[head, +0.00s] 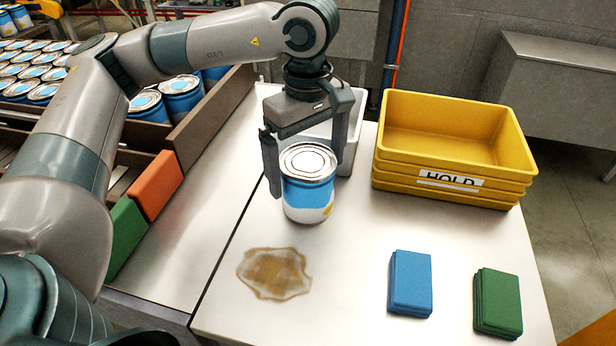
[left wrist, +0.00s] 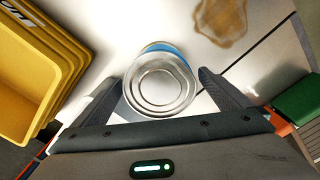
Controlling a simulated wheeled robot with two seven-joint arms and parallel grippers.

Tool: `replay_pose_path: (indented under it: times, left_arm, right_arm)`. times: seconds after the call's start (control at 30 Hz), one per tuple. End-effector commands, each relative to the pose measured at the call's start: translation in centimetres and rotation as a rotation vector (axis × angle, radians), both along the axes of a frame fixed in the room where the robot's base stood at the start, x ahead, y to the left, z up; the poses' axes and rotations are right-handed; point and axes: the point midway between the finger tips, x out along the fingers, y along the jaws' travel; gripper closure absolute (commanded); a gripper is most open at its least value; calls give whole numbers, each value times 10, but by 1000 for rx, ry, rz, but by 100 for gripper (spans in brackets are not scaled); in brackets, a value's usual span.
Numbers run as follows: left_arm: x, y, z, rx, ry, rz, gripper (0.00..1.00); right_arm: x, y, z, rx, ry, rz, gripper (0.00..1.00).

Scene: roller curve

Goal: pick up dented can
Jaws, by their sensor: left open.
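A blue and white can (head: 308,190) with a silver lid stands upright on the pale table (head: 350,270). No dent shows clearly from these angles. My left gripper (head: 308,170) is open, with one finger on each side of the can. In the left wrist view the can's round lid (left wrist: 159,84) lies between the two spread fingers of the left gripper (left wrist: 160,95), with a gap visible at the right finger. Whether the left finger touches the can, I cannot tell. My right gripper is not in view.
A stack of yellow bins (head: 450,185) marked HOLD stands to the right. A white bin (head: 350,130) is behind the gripper. A brown stain (head: 275,273), blue cloths (head: 410,283) and green cloths (head: 497,302) lie in front. Many cans (head: 40,70) fill the conveyor at left.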

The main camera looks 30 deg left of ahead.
Motion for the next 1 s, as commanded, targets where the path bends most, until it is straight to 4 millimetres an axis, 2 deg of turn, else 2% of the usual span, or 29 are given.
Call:
replay_pose_path:
  times: [0.03, 0.23, 0.7, 0.73, 0.77, 0.93, 1.0]
  left_arm:
    - [-1, 0, -3, 0, 3, 0, 3]
    - [-1, 0, -22, -1, 1, 0, 3]
    - [0, 0, -23, -1, -1, 0, 3]
    - [0, 0, -23, -1, -1, 0, 5]
    - [0, 0, -23, -1, -1, 0, 12]
    - [0, 0, -23, -1, -1, 0, 53]
    - [0, 0, -23, -1, -1, 0, 54]
  right_arm:
    - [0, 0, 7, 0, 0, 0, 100]
    - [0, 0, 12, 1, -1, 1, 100]
    - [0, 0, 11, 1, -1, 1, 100]
    - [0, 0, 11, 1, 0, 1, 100]
    - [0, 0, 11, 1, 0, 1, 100]
    - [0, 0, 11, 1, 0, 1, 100]
    - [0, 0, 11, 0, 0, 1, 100]
